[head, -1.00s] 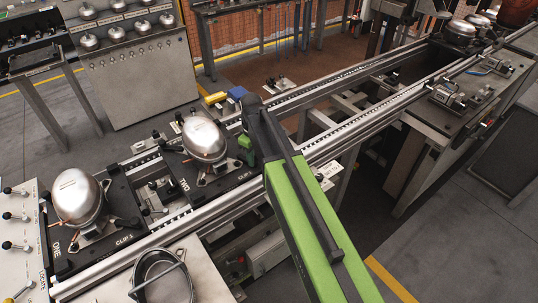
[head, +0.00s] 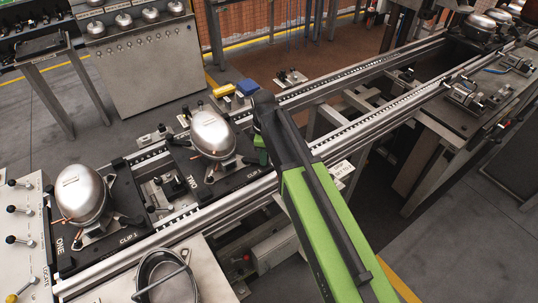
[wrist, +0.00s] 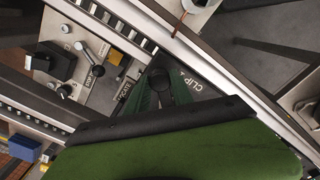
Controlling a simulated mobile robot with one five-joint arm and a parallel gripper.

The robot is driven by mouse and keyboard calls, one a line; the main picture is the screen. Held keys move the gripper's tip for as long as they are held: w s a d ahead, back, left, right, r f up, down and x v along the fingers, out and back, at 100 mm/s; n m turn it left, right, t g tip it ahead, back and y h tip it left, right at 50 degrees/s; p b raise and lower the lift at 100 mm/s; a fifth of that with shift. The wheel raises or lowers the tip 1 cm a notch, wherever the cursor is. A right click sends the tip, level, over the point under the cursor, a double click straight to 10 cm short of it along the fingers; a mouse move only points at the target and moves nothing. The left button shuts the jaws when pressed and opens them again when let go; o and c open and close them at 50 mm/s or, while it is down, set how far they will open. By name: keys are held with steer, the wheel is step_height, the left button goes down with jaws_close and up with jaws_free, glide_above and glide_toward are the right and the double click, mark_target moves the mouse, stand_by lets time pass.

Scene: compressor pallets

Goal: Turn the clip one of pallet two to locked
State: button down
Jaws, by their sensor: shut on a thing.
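Pallet two (head: 197,189) is a black plate marked TWO on the rails, carrying a silver compressor (head: 213,134). My gripper (head: 261,156) is down at the right end of this pallet, beside the compressor. In the wrist view my gripper (wrist: 160,92) has its green fingers closed around a dark rounded piece, the clip handle (wrist: 158,79). A white CLIP marking (wrist: 192,80) is on the black plate just right of it. The rest of the clip is hidden by the fingers, and I cannot read its position. In the head view my gripper hides the clip.
Pallet one (head: 66,262) with its compressor (head: 83,195) stands at the left. Yellow (head: 224,90) and blue (head: 247,88) blocks sit behind the rail. A black-knobbed lever (wrist: 92,52) is near the fingers.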

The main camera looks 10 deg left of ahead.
steer(key=shift+s, duration=0.15)
steer(key=c, duration=1.1)
jaws_free()
steer(key=shift+a, duration=0.15)
steer(key=shift+r+p, duration=0.45)
steer(key=shift+r, duration=0.05)
step_height(320, 180, up, 16)
steer(key=p, duration=1.6)
steer(key=shift+r, duration=0.2)
